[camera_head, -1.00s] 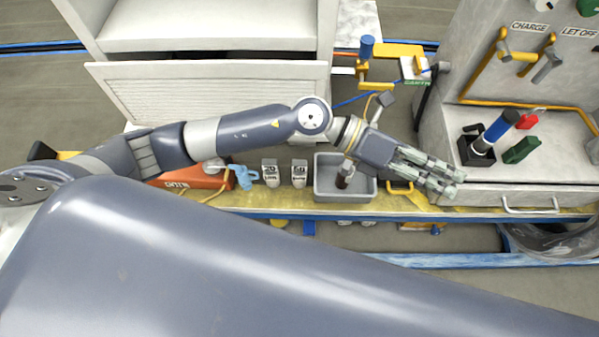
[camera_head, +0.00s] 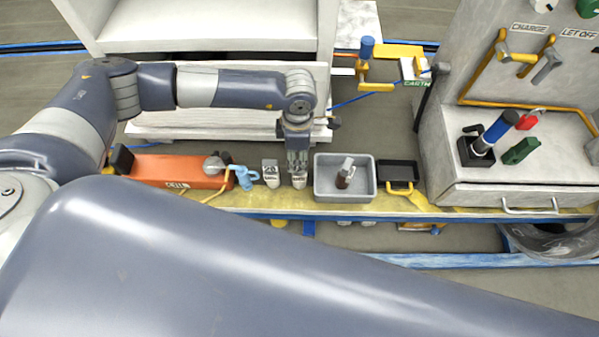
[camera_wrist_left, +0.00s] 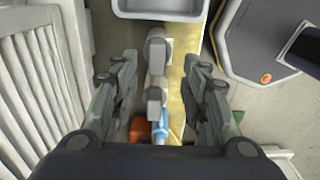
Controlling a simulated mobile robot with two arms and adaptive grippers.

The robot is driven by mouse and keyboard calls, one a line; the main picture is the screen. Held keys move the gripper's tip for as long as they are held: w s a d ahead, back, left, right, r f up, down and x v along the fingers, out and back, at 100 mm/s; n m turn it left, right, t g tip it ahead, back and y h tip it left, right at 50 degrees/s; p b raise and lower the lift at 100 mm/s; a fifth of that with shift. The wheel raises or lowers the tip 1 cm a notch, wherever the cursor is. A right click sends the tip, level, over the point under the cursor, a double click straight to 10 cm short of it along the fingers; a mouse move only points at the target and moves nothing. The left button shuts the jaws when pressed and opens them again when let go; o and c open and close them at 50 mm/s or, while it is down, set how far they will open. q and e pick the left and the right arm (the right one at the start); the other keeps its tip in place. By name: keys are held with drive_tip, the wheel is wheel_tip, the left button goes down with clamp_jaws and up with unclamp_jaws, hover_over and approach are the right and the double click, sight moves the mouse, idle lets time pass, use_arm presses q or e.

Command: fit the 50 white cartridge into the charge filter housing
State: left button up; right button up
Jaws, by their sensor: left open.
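The white 50 cartridge (camera_head: 299,180) stands upright on the yellow bench strip, beside the similar white 20 cartridge (camera_head: 271,173). My left gripper (camera_head: 298,168) points down at the 50 cartridge and partly covers it. In the left wrist view the left gripper (camera_wrist_left: 160,62) is open, with its fingers on either side of the 50 cartridge (camera_wrist_left: 157,48); contact cannot be told. The charge filter housing cannot be identified surely; a CHARGE label (camera_head: 534,27) is on the grey panel at the right. My right gripper is not in view.
A grey bin (camera_head: 327,190) holding a brown-and-white item is just right of the cartridges. A blue clamp (camera_head: 246,178) and an orange CELL box (camera_head: 170,171) are left. A blue-topped cylinder (camera_head: 497,128) stands on the right bench.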

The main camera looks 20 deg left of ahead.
sight(300, 174)
use_arm(q)
drive_tip(key=shift+w+d+f+p, duration=0.1)
drive_tip(key=shift+w+f+p, duration=0.1)
drive_tip(key=shift+f, duration=1.2)
drive_tip(key=shift+w+f+p, duration=0.1)
drive_tip(key=shift+f+p, duration=0.1)
drive_tip(key=shift+f, duration=1.15)
drive_tip(key=shift+c, duration=0.3)
clamp_jaws()
